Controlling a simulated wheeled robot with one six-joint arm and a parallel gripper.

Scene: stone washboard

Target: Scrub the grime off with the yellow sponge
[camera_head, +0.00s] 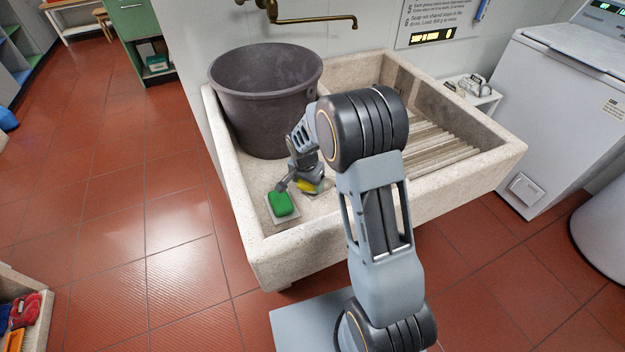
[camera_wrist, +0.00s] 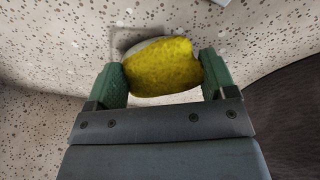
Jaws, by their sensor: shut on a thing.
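The yellow sponge (camera_head: 308,186) is at my gripper, inside the stone sink (camera_head: 243,221) near its front left part. In the wrist view the yellow sponge (camera_wrist: 163,66) sits between the two green finger pads of my gripper (camera_wrist: 164,82), which is shut on it. A pale edge shows behind the sponge against the speckled stone. I cannot make out the grime in either view.
A green sponge (camera_head: 280,204) lies on a pale dish just left of my gripper. A large dark tub (camera_head: 262,95) stands in the sink behind it. The ribbed washboard (camera_head: 440,140) is to the right. A brass tap (camera_head: 310,20) hangs above.

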